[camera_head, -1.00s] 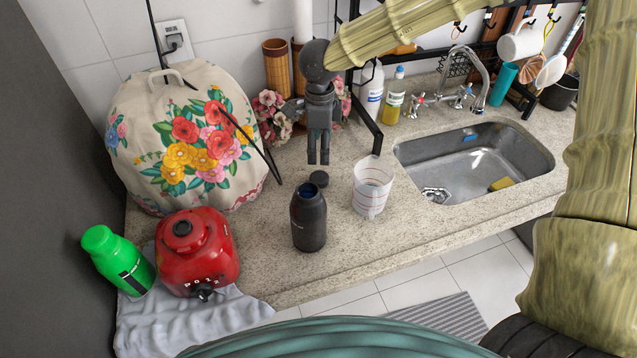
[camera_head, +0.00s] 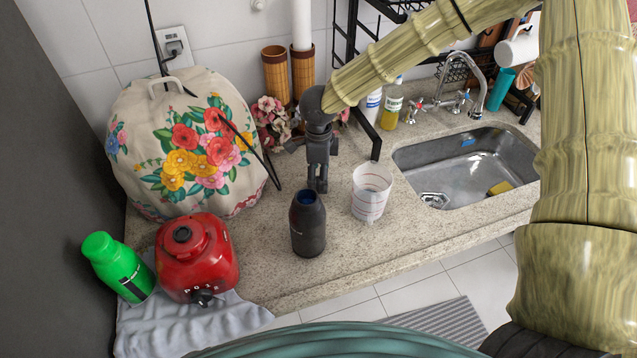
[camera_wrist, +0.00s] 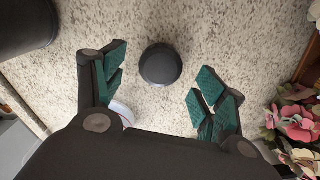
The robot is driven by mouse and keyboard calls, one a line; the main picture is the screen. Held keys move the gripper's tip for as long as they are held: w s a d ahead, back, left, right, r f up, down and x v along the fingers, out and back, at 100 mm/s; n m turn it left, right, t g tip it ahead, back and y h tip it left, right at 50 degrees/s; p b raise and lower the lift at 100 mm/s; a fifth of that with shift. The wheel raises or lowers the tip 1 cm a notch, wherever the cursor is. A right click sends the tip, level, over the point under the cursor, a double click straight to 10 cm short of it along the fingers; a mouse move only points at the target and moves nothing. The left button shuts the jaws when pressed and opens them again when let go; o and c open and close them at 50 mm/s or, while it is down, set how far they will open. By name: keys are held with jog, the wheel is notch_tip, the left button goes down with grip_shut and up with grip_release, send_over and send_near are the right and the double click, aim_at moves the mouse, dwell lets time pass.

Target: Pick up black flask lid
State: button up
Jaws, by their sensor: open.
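The black flask lid (camera_wrist: 160,65) is a small round dark cap lying on the speckled stone counter. In the wrist view it sits just beyond and between my open fingers, apart from both. My gripper (camera_wrist: 158,88) has green finger pads spread wide, with nothing between them. In the head view my gripper (camera_head: 318,188) points down at the counter just behind the black flask (camera_head: 308,225), and the lid is hidden there. The flask stands upright with its top open, and its dark body also shows at the upper left of the wrist view (camera_wrist: 25,25).
A clear measuring cup (camera_head: 371,192) stands right of the flask. Pink flowers (camera_head: 272,122) are behind to the left. A red blender base (camera_head: 195,260), a green bottle (camera_head: 118,266) and a floral cover (camera_head: 185,145) fill the left. The sink (camera_head: 465,165) is at the right.

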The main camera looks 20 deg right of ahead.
aim_at(318, 182)
jog(key=shift+w+f+p, duration=0.1)
jog(key=shift+f+p, duration=0.35)
jog(key=shift+f, duration=1.3)
jog(key=c, duration=1)
